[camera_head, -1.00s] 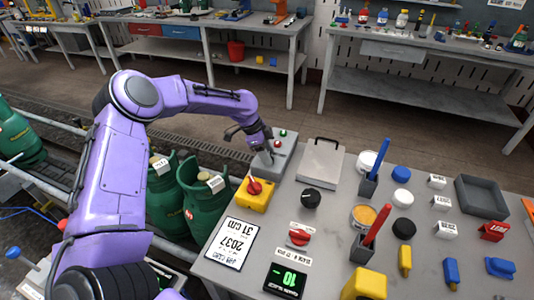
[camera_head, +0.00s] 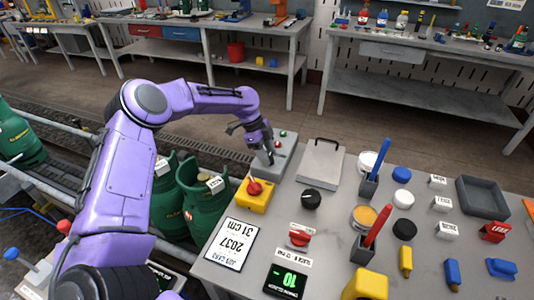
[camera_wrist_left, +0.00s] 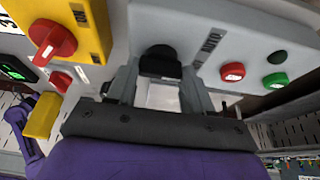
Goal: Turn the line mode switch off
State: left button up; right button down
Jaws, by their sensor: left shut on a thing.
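The line mode switch shows in the left wrist view as a black knob (camera_wrist_left: 160,62) on a grey control box (camera_wrist_left: 180,22), beside an "AUTO" label. My left gripper (camera_wrist_left: 160,92) has a finger on each side of the knob and is shut on it. In the head view the grey box (camera_head: 286,160) stands at the table's left back corner, and my left gripper (camera_head: 268,158) reaches down onto it, hiding the knob. My right gripper is not in view.
A red button (camera_wrist_left: 233,71) and a green button (camera_wrist_left: 276,81) sit beside the knob. A yellow box (camera_head: 258,203) with a red rotary switch stands close in front. A grey case (camera_head: 320,165) stands to the right. Green cylinders (camera_head: 203,205) stand left of the table.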

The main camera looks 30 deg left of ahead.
pick_arm(q)
jog(key=o, duration=1)
jog(key=shift+o, duration=0.2)
jog(key=shift+r, duration=0.1)
jog(key=w+b+v, duration=0.1)
jog(key=v, duration=0.9)
jog(key=shift+s+r, duration=0.25)
jog(key=shift+s, duration=0.25)
jog(key=shift+a+r, duration=0.1)
